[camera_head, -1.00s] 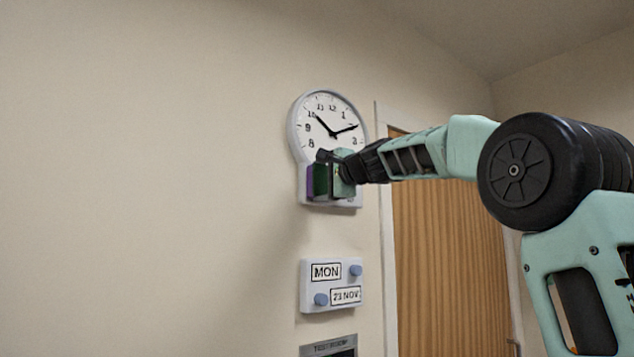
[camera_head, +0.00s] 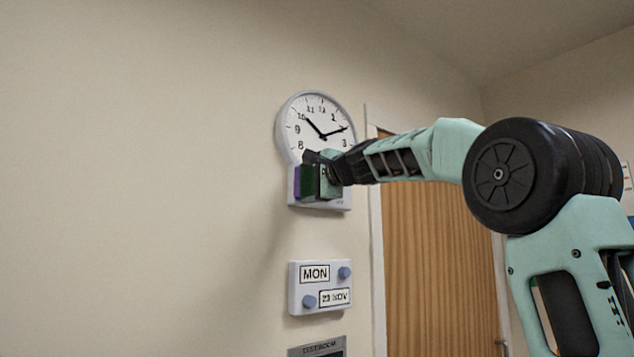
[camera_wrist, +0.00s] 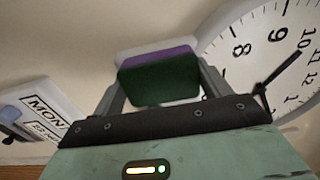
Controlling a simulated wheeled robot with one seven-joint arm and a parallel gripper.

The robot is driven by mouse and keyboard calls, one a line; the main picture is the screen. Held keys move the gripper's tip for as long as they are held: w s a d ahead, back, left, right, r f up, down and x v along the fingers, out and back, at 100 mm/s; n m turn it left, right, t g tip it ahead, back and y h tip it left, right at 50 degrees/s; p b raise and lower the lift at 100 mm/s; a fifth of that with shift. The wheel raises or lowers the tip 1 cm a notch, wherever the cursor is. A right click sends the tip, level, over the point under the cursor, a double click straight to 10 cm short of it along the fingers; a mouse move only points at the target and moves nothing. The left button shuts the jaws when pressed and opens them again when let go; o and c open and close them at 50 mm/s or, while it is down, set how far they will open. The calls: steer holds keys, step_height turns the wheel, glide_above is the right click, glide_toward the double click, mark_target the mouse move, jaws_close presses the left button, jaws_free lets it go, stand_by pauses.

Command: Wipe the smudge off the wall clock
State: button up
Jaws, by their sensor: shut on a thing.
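The wall clock (camera_head: 313,122) is round and white with black numerals and hands, and it hangs on the wall left of the door. Part of its face also shows at the upper right of the wrist view (camera_wrist: 262,60). My gripper (camera_head: 322,175) is just below the face, in front of a pale box (camera_head: 335,203) under the clock. It is shut on a green and purple block (camera_head: 307,181). In the wrist view the block (camera_wrist: 158,80) sits between the fingers, its purple layer toward the wall. I cannot tell whether it touches the box. No smudge is discernible; my gripper hides the lowest part of the face.
A pale date panel (camera_head: 320,287) with "MON" and two blue knobs is on the wall below. A grey sign (camera_head: 317,348) is under it. A wooden door (camera_head: 435,260) in a pale frame (camera_head: 375,240) stands behind my arm. The wall at left is bare.

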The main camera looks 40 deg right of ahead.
steer(key=shift+w+a+f, duration=0.15)
steer(key=shift+a, duration=0.65)
steer(key=shift+s+a+f+b, duration=0.15)
steer(key=shift+s+a+b, duration=0.05)
steer(key=shift+s+b, duration=0.35)
steer(key=shift+s+d+r+b, duration=0.15)
steer(key=shift+s+b, duration=0.15)
steer(key=shift+s, duration=0.5)
steer(key=shift+s+d+b, duration=0.15)
steer(key=shift+s+b, duration=0.1)
steer(key=shift+s, duration=0.55)
steer(key=shift+s+d+r+b, duration=0.15)
steer(key=shift+s+b, duration=0.15)
steer(key=shift+s, duration=0.5)
steer(key=shift+f, duration=0.1)
steer(key=shift+s, duration=0.1)
steer(key=s+b, duration=0.1)
steer(key=s, duration=0.1)
steer(key=shift+s, duration=0.4)
